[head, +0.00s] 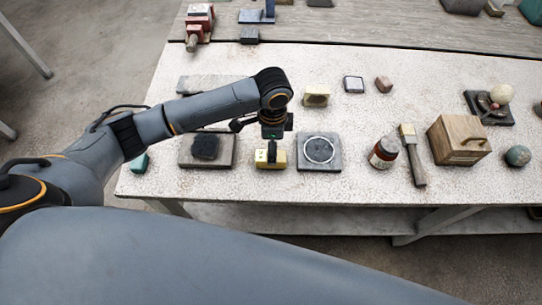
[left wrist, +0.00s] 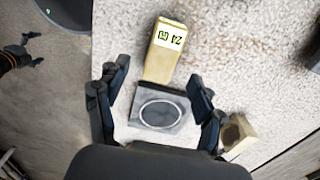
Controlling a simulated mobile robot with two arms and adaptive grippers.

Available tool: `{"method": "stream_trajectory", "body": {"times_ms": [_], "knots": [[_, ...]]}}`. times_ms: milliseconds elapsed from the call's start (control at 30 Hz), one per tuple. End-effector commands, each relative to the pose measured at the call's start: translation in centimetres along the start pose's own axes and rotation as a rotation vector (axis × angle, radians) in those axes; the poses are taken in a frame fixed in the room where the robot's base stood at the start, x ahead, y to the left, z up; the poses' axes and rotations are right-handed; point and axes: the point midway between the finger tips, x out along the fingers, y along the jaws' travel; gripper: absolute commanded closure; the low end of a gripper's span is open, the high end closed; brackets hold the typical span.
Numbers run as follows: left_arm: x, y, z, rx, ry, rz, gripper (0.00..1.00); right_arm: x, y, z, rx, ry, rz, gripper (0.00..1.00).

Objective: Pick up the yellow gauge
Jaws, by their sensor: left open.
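The yellow gauge (head: 262,164) is a small block with a pale marked label, standing near the front edge of the light speckled table. It also shows in the left wrist view (left wrist: 167,48), beyond the fingertips, with dark marks on its label. My left gripper (head: 272,132) is above and just behind the gauge in the head view, partly hidden by its own arm. In the left wrist view my left gripper (left wrist: 157,92) has its fingers spread wide with nothing held.
A grey square plate with a white ring (head: 319,167) lies just right of the gauge. A dark pad on a grey slab (head: 187,152) lies left. A yellowish block (head: 316,97) stands behind. A jar (head: 384,152), brush (head: 412,150) and wooden box (head: 460,142) are further right.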

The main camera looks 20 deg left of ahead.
Motion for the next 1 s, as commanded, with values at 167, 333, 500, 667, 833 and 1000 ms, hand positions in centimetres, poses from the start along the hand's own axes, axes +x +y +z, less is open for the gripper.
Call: {"method": "stream_trajectory", "body": {"times_ms": [167,333,500,667,833,1000], "knots": [[1.4,0.0,0.0,-0.001,0.000,-0.001,0.32,-0.3,0.0,-0.5,-0.001,0.007,0.000,0.00],[3.0,0.1,0.4,-0.001,-0.002,0.002,0.32,-1.5,0.2,-2.6,-0.001,0.039,0.003,0.00],[5.6,0.0,0.5,-0.001,-0.001,0.001,0.32,-2.1,0.1,-3.2,-0.001,0.047,0.001,0.00],[6.6,0.0,0.5,0.001,0.000,-0.002,0.32,-2.2,-0.1,-2.5,0.000,0.037,-0.002,0.00],[6.7,0.0,0.5,0.001,0.001,-0.002,0.32,-2.1,-0.2,-1.7,0.000,0.024,-0.003,0.00],[6.7,0.0,0.5,0.000,0.001,-0.002,0.32,-2.2,-0.2,-1.7,0.000,0.024,-0.003,0.00]]}}
